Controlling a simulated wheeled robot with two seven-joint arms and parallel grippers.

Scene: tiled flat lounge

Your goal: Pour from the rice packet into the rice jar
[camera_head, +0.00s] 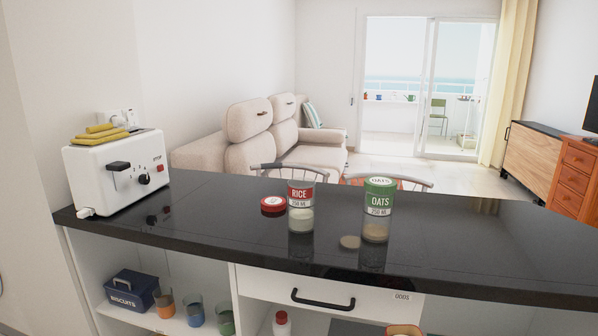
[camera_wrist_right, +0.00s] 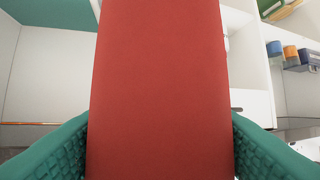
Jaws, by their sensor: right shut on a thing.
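The rice jar (camera_head: 301,207) stands upright on the black counter in the head view. It is clear glass with a red RICE label, has no lid on, and holds some white contents low down. Its red lid (camera_head: 273,204) lies on the counter just left of it. In the right wrist view my right gripper (camera_wrist_right: 160,140) has its green fingers shut on a broad red thing, apparently the rice packet (camera_wrist_right: 160,70); no print shows on this face. A cream and red edge (camera_head: 404,330) at the bottom of the head view may be its top. My left gripper is not in view.
A lidded green OATS jar (camera_head: 377,210) stands close right of the rice jar. A white toaster (camera_head: 117,172) stands at the left end. The counter (camera_head: 480,245) is clear to the right.

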